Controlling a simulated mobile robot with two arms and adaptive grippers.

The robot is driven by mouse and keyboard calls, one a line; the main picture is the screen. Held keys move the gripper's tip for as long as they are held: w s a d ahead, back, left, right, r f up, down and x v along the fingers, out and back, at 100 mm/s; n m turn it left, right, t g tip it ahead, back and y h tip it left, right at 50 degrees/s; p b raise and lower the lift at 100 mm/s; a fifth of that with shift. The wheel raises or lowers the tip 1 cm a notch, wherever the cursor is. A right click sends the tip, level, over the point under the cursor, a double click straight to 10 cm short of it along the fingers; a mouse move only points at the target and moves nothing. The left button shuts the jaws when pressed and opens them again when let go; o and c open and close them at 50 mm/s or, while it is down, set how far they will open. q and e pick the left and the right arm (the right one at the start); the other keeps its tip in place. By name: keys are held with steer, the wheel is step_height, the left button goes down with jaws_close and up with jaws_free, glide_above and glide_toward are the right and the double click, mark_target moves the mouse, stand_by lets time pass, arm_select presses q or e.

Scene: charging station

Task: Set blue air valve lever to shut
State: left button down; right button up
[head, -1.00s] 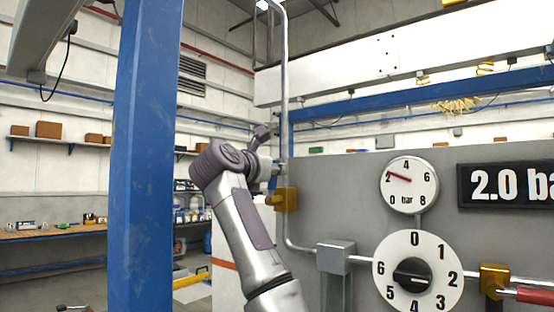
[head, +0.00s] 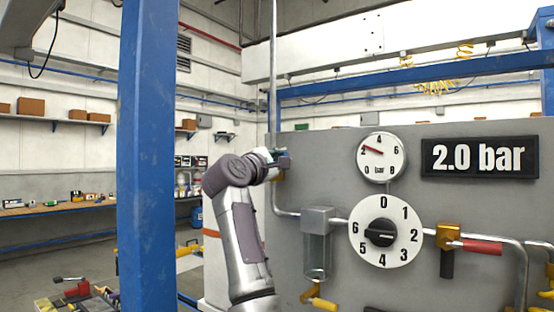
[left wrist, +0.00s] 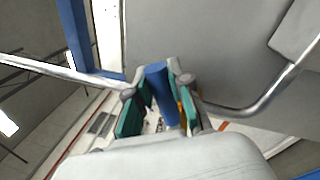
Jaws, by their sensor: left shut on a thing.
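The blue air valve lever (left wrist: 157,82) shows in the left wrist view between the green-padded fingers of my left gripper (left wrist: 160,92). The gripper is shut on it. In the head view my left gripper (head: 278,158) is at the vertical pipe, close to the brass valve body (head: 281,175), which is mostly hidden behind it. The lever cannot be made out clearly in the head view, so its angle to the pipe is hard to tell there. My right gripper is not in view.
The grey panel carries a gauge (head: 382,157), a display (head: 479,157) reading 2.0 bar, a numbered dial (head: 385,231) and a red-handled valve (head: 480,247). A clear filter bowl (head: 317,255) hangs below a grey box. A blue post (head: 147,160) stands left of my arm.

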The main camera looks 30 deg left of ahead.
arm_select(q)
steer(key=shift+d+f+m+h+b, duration=0.1)
steer(key=shift+f+m+h+b, duration=0.35)
steer(key=shift+m, duration=0.6)
steer(key=shift+d+f+m+b, duration=0.2)
steer(key=shift+f+m, duration=0.45)
steer(key=shift+m, duration=0.35)
steer(key=shift+d+f+m+h+b, duration=0.1)
steer(key=shift+f+m+h+b, duration=0.35)
steer(key=shift+m, duration=0.6)
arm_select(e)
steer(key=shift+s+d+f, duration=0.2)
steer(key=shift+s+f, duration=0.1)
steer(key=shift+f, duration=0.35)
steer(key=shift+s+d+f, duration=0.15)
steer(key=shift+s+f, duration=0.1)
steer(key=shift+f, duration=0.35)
arm_select(q)
steer(key=shift+f, duration=0.15)
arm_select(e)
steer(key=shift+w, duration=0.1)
arm_select(q)
steer(key=c, duration=1)
jaws_free()
steer(key=shift+c, duration=0.2)
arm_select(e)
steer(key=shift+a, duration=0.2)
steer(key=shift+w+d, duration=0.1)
